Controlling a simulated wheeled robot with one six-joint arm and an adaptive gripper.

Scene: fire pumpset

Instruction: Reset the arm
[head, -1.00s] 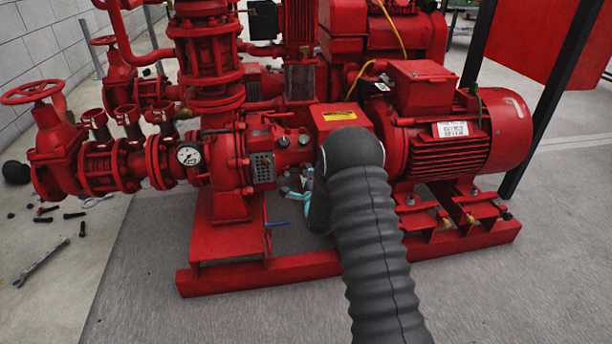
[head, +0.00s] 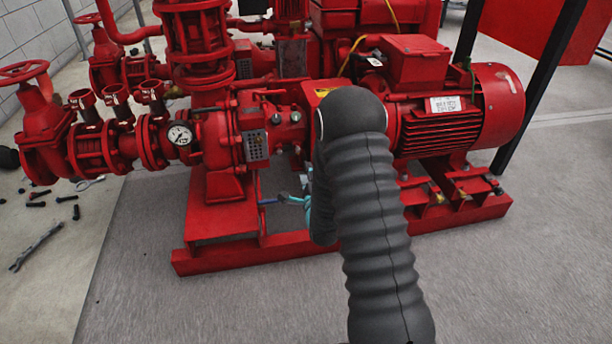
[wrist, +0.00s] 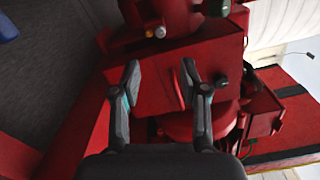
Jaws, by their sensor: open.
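My gripper (wrist: 160,88) is open and empty in the wrist view, with its two fingers spread and a red pump part (wrist: 165,60) behind the gap. In the head view my gripper (head: 298,198) shows only partly, as a teal and grey bit beside my sleeved arm. My arm reaches up from the bottom right of centre and bends down in front of the red pumpset (head: 225,150). The arm hides the middle of the set and part of the gripper. I cannot tell whether the fingers touch anything.
The red motor (head: 455,115) stands right of my arm on the red base frame (head: 220,258). A pressure gauge (head: 180,134) and a handwheel (head: 28,72) are at left. A wrench (head: 38,247) and several small parts lie on the floor. The front floor is clear.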

